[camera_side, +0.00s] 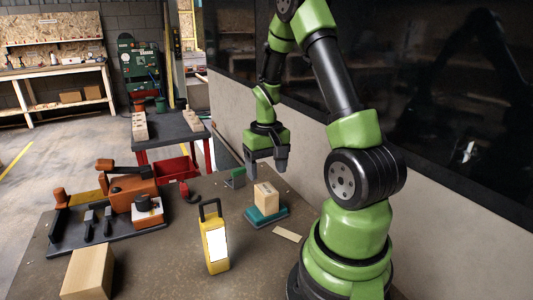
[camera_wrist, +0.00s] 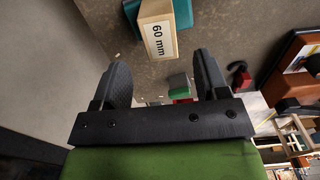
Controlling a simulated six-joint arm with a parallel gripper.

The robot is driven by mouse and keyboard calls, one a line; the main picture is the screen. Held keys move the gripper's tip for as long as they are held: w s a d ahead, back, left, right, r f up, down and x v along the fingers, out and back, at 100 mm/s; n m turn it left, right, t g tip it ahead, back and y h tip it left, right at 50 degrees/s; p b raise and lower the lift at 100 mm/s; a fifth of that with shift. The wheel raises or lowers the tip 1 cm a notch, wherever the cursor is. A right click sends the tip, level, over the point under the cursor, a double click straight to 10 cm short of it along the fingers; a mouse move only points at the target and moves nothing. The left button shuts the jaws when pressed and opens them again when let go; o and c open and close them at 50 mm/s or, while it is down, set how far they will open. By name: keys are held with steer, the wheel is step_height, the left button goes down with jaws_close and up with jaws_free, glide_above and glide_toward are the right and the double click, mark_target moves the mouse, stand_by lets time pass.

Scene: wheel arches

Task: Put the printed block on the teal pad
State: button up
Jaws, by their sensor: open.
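The printed block (camera_side: 266,197) is a pale wooden block standing upright on the teal pad (camera_side: 265,218) in the side view. In the wrist view the block (camera_wrist: 155,40) shows a white label reading "60 mm", with part of the teal pad (camera_wrist: 184,14) beside it at the top edge. My gripper (camera_side: 267,171) is open and empty, with its fingers pointing down a little above and behind the block. In the wrist view the block lies beyond the fingertips of my gripper (camera_wrist: 162,68), and no finger appears to touch it.
A yellow work lamp (camera_side: 215,243) stands in front of the pad, and a larger wooden block (camera_side: 88,272) sits front left. An orange-and-black fixture (camera_side: 130,190) fills the left side. A small green piece (camera_side: 237,178) is behind the pad; a flat pale strip (camera_side: 287,234) lies in front.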

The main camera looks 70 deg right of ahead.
mark_target(266, 189)
step_height(266, 189, up, 4)
steer(key=shift+f, duration=0.1)
steer(key=w+a+r+n+t, duration=0.2)
steer(key=a+r+t, duration=0.1)
steer(key=a+r, duration=0.75)
steer(key=s+a+r+n+t+y, duration=0.1)
steer(key=s+a+r+t, duration=0.1)
steer(key=a, duration=0.4)
steer(key=s+a+r+n+t+y, duration=0.1)
steer(key=s+a+r+n+t, duration=0.1)
steer(key=s+a, duration=0.3)
steer(key=shift+a+r, duration=0.35)
